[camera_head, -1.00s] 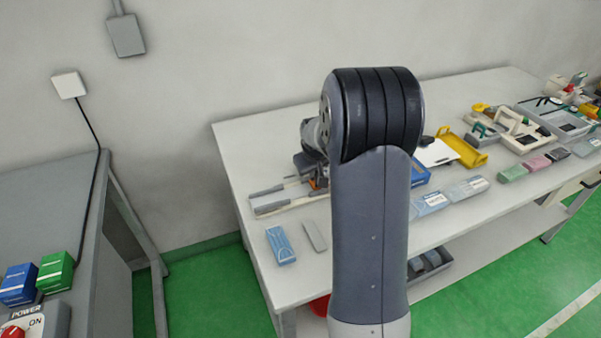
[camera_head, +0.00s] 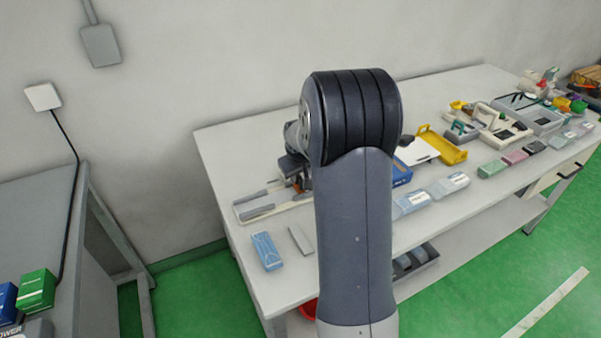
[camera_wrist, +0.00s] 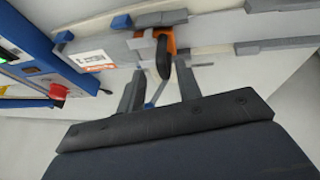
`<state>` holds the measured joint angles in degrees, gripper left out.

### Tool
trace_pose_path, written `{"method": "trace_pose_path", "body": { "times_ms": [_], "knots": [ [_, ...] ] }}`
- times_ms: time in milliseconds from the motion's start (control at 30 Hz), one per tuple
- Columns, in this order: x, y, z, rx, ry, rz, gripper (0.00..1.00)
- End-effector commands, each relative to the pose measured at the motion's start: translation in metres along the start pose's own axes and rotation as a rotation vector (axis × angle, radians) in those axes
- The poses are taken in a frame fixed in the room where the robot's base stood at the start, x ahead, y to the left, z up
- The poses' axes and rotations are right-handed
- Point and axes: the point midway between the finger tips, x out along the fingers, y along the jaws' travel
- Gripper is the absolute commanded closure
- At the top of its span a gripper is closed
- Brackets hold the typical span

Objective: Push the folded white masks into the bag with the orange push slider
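The orange push slider (camera_wrist: 165,40) sits on a grey rail in the wrist view, with a dark handle (camera_wrist: 163,60) hanging from it. My gripper (camera_wrist: 159,76) is open, with one finger on each side of the handle's lower end; I cannot tell whether they touch it. In the head view my own arm hides the gripper and most of the slider. The grey and white rail fixture (camera_head: 262,204) shows left of my arm on the table. I cannot clearly make out the folded white masks or the bag in either view.
The white table (camera_head: 235,150) stands against the wall. A blue pack (camera_head: 266,251) and a flat grey piece (camera_head: 301,240) lie at its front left. Right of my arm are pale blue packs (camera_head: 450,185), a yellow tray (camera_head: 443,146) and a grey tray (camera_head: 530,115) with tools.

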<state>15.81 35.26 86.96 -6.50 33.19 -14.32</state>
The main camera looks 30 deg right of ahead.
Motion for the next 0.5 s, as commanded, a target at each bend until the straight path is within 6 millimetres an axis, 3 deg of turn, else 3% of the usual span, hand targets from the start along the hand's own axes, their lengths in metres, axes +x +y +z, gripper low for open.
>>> {"method": "trace_pose_path", "body": {
  "times_ms": [167, 500],
  "knots": [
    [-0.021, 0.000, -0.001, 0.000, 0.004, 0.001, 0.67],
    [-0.082, 0.001, 0.000, 0.000, 0.005, 0.002, 0.67]
  ]
}}
